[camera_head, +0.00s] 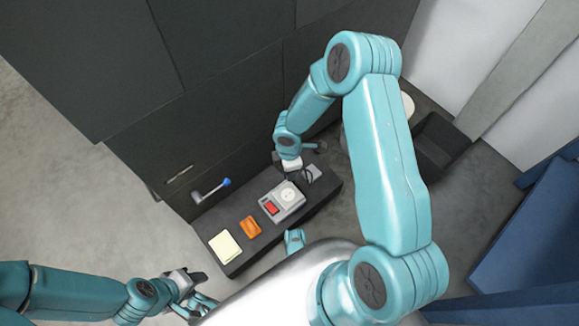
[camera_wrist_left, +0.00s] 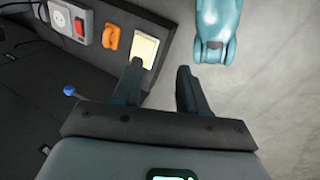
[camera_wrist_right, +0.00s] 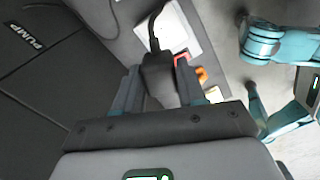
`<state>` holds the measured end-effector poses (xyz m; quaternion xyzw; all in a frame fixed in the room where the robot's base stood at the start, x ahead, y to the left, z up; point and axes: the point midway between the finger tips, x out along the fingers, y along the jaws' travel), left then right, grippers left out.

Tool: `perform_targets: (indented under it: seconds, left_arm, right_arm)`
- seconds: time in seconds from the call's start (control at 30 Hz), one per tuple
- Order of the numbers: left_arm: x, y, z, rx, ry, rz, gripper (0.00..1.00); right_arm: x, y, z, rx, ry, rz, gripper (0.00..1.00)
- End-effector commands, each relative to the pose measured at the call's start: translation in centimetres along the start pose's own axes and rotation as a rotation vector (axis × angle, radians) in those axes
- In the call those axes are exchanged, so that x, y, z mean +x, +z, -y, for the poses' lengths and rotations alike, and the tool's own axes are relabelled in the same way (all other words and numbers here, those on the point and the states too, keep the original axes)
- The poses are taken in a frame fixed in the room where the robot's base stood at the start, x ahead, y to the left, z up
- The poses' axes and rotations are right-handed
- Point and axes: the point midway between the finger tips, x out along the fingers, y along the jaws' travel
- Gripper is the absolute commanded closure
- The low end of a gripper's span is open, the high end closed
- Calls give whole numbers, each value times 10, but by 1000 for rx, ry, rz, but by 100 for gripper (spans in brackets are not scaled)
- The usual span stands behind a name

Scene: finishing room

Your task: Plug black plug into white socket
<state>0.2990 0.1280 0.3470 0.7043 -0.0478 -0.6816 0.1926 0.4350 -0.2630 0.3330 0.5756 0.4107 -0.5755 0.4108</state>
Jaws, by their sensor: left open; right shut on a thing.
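The white socket (camera_head: 288,195) is a round face on a grey box with a red switch (camera_head: 270,208), on a dark ledge. The socket (camera_wrist_left: 59,18) also shows at the top left of the left wrist view. In the right wrist view, my right gripper (camera_wrist_right: 159,70) is shut on the black plug (camera_wrist_right: 158,82), whose cord runs up over the pale socket box (camera_wrist_right: 176,30). The plug's prongs are hidden, and I cannot tell whether it touches the socket. My left gripper (camera_head: 208,290) is open and empty; it also shows in the left wrist view (camera_wrist_left: 160,72).
The dark ledge (camera_head: 232,266) also bears an orange piece (camera_head: 250,227) and a cream pad (camera_head: 225,246). A blue-tipped lever (camera_head: 212,189) sticks out of the dark cabinet (camera_head: 130,60). A dark open box (camera_head: 440,143) stands at the right. The floor at the left is clear.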

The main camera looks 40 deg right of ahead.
Motion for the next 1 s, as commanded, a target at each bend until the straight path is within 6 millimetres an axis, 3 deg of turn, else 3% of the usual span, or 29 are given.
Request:
perform_targets:
  seconds: [0.1,1.0]
  left_arm:
    - [12,-2,6,-7,-1,-6,57]
    - [66,-38,27,5,1,-119,57]
  right_arm:
    - [14,-1,1,-1,0,0,100]
    - [69,-5,5,0,0,0,100]
